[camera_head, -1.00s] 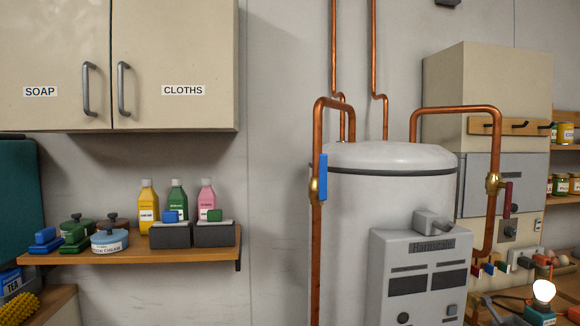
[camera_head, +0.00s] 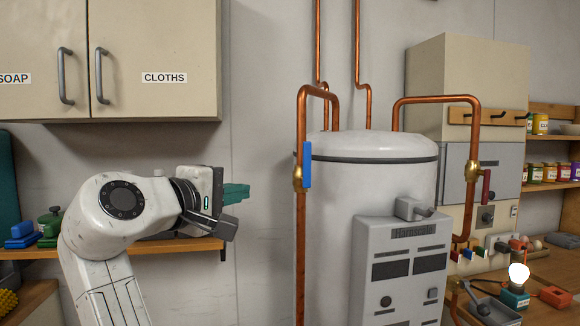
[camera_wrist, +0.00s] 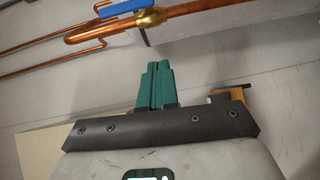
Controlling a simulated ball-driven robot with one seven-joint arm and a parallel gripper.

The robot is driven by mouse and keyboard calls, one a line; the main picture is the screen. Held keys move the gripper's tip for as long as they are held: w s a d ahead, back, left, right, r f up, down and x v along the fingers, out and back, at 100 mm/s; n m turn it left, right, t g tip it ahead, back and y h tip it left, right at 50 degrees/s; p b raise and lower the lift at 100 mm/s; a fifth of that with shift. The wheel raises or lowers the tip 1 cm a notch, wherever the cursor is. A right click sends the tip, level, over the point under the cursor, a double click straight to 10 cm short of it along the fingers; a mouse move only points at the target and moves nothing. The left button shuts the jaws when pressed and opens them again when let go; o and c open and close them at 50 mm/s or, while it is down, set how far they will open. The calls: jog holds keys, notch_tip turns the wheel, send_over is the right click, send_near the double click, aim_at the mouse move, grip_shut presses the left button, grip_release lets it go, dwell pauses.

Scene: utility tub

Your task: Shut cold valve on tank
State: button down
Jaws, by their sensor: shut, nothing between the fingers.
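The blue lever of the cold valve (camera_head: 307,165) stands upright, in line with the copper pipe on the left of the white tank (camera_head: 330,215). Its brass body (camera_head: 298,177) sits on that pipe. In the wrist view the blue lever (camera_wrist: 120,7) and brass body (camera_wrist: 150,18) show at the top, beyond the fingertips. A dark red lever (camera_head: 487,186) hangs on a brass valve on the tank's right pipe. My gripper (camera_head: 246,192) is left of the blue lever, apart from it, pointing right. Its green fingers (camera_wrist: 155,85) are together and empty.
A wall cabinet (camera_head: 160,60) is above my arm. A shelf (camera_head: 160,246) with several items is behind my arm, which hides part of it. Bare wall lies between my fingers and the left pipe. A cluttered bench (camera_head: 470,290) is at right.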

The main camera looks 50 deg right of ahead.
notch_tip(320, 180, up, 6)
jog(key=s+a+g+h, duration=0.1)
jog(key=p, duration=0.2)
send_near(307, 165)
jog(key=w+d+r, duration=0.2)
jog(key=w+r, duration=0.1)
jog(key=w, duration=0.2)
jog(key=shift+s+d+f, duration=0.1)
jog(key=shift+s+d, duration=0.25)
jog(key=shift+d, duration=0.3)
jog(key=shift+s+d, duration=0.35)
jog(key=shift+d, duration=0.3)
jog(key=shift+s+d+f, duration=0.1)
jog(key=shift+s+d, duration=0.25)
jog(key=shift+d, duration=0.3)
jog(key=shift+p, duration=0.35)
